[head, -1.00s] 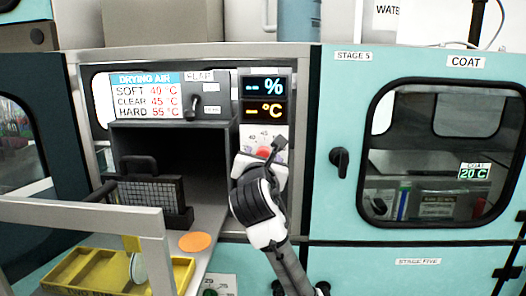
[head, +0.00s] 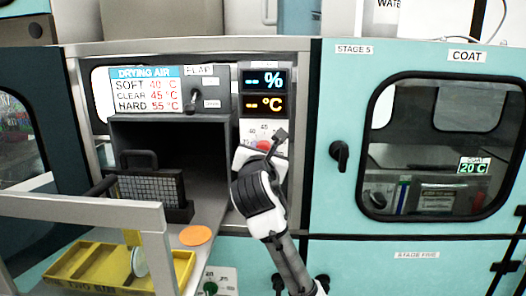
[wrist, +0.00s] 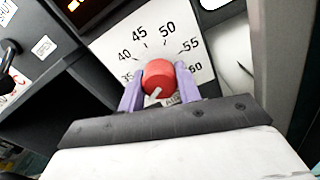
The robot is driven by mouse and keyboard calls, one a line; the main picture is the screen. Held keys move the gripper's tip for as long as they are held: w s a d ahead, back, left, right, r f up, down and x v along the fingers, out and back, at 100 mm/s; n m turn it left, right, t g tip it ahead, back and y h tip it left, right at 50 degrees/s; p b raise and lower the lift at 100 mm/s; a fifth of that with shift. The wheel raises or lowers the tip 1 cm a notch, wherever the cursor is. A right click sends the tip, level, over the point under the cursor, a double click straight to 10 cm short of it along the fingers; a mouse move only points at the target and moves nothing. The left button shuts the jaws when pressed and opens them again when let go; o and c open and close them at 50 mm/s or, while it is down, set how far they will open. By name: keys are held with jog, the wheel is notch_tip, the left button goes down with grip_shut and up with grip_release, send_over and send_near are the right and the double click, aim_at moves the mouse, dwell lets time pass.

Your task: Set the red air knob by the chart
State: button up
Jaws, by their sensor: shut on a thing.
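The red air knob (wrist: 158,78) sits on a white dial plate (wrist: 204,65) marked 35 to 60. In the wrist view my gripper (wrist: 158,90) has its purple fingers on both sides of the knob, shut on it. A white mark on the knob points down and left, towards the low side of the scale. The knob also shows in the head view (head: 263,145), partly behind my gripper (head: 262,160). The drying air chart (head: 155,90) reads soft 40, clear 45, hard 55 °C.
A display (head: 264,92) above the dial shows dashes for % and °C. The flap lever (head: 191,98) is to its left. An open dark chamber (head: 215,190), a mesh basket (head: 150,190), an orange disc (head: 195,235) and a yellow tray (head: 85,262) lie left. The coat door (head: 335,230) is right.

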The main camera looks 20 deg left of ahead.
jog(key=m, duration=0.5)
jog(key=shift+m+b, duration=0.3)
jog(key=shift+m, duration=0.1)
jog(key=m, duration=0.6)
jog(key=shift+a, duration=0.1)
jog(key=m, duration=0.5)
jog(key=shift+m, duration=0.4)
jog(key=m, duration=0.5)
jog(key=shift+m, duration=0.4)
jog(key=o, duration=1)
jog(key=shift+r, duration=0.1)
jog(key=shift+c, duration=0.2)
